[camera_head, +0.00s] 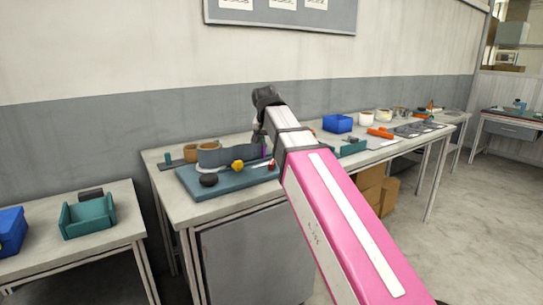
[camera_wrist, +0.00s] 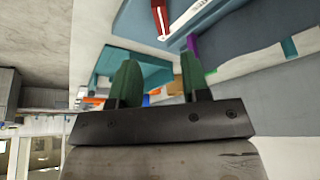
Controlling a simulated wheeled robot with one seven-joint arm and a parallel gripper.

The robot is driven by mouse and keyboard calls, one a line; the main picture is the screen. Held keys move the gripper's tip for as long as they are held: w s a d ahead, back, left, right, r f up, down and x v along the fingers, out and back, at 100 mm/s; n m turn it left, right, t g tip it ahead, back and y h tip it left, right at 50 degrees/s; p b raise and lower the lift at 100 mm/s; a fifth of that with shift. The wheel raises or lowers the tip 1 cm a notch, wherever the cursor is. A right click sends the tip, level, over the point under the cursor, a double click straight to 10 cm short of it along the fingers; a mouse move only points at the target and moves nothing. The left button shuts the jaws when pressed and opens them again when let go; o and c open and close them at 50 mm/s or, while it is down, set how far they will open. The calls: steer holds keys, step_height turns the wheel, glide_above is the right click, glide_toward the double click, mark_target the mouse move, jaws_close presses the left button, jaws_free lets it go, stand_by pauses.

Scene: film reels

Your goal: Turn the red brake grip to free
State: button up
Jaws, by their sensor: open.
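A red grip (camera_wrist: 159,18) with a white stripe shows at the top edge of the wrist view, beyond my fingertips, beside a pale bar. It is likely the small red piece (camera_head: 271,165) on the right part of the blue-grey board (camera_head: 210,188) in the head view. My gripper (camera_wrist: 160,72) is open, with two dark green fingers apart and nothing between them. The red grip is apart from the fingers. In the head view my arm's end hangs over the back right of the board, and my arm hides part of that area.
A purple piece (camera_wrist: 193,45) lies close to my right finger. A blue bin (camera_head: 337,123) and orange tool (camera_head: 380,133) stand farther right on the bench.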

mark_target(272, 162)
steer(key=x, duration=1)
steer(key=shift+w+f, duration=0.3)
steer(key=shift+w, duration=0.1)
jaws_close()
